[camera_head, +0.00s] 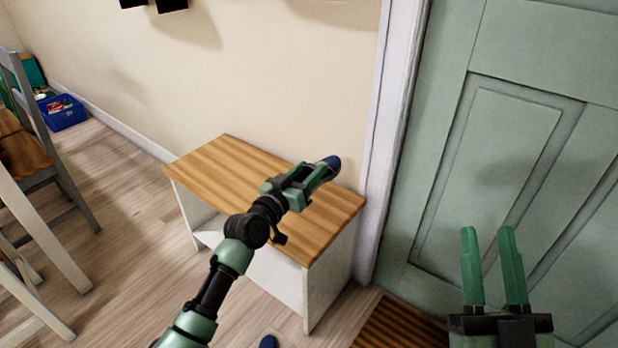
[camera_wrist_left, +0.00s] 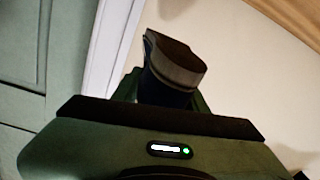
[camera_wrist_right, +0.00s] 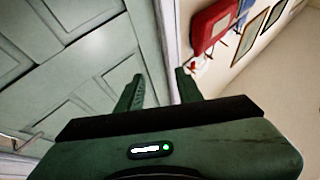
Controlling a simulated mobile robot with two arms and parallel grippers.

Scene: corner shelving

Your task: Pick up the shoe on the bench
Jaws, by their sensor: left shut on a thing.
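The shoe (camera_head: 329,165) is dark blue and shows at the tip of my left gripper (camera_head: 306,178), over the right end of the bench (camera_head: 225,158). In the left wrist view the shoe (camera_wrist_left: 172,68) stands between the fingers, with a grey-brown part on top and dark blue below. My left gripper is shut on it. The head view does not clearly show how far the shoe is above the wood top. My right gripper (camera_head: 488,262) is open and empty in front of the green door; it also shows empty in the right wrist view (camera_wrist_right: 159,88).
The green door (camera_head: 440,130) and its white frame (camera_head: 392,110) stand just right of the bench. A second dark blue item (camera_head: 268,342) lies on the floor below the bench, beside a striped mat (camera_head: 395,328). A chair (camera_head: 45,150) and a blue crate (camera_head: 66,118) are at left.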

